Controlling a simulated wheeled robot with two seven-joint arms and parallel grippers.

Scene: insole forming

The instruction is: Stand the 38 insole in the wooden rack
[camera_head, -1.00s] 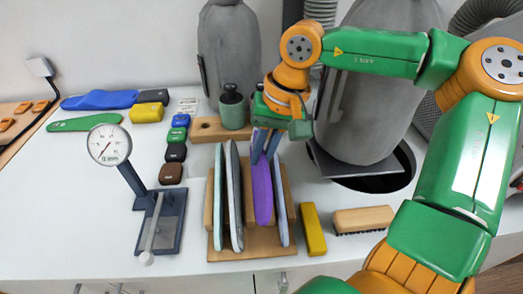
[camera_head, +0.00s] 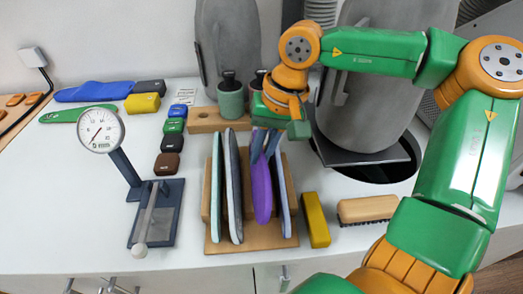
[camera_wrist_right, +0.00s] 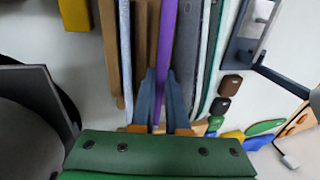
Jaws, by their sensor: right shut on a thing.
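The wooden rack (camera_head: 285,243) stands at the table's front middle, with several thin insoles upright in it: a pale green one (camera_head: 216,185), a grey one (camera_head: 234,190) and a light blue-grey one (camera_head: 281,195). A purple insole (camera_head: 262,195) is upright between the grey and blue-grey ones; its size number cannot be read. My right gripper (camera_head: 264,155) is shut on its upper part from above. In the right wrist view the purple insole (camera_wrist_right: 168,45) runs between the two fingers (camera_wrist_right: 162,85). Its lower end looks higher than its neighbours'; I cannot tell whether it touches the rack's base. My left gripper is out of view.
A dial gauge (camera_head: 101,130) on a stand is at the left. Coloured blocks (camera_head: 168,163) line up beside the rack. A yellow block (camera_head: 315,220) and a brush (camera_head: 367,208) lie close on its right. A wooden holder with jars (camera_head: 231,100) stands behind.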

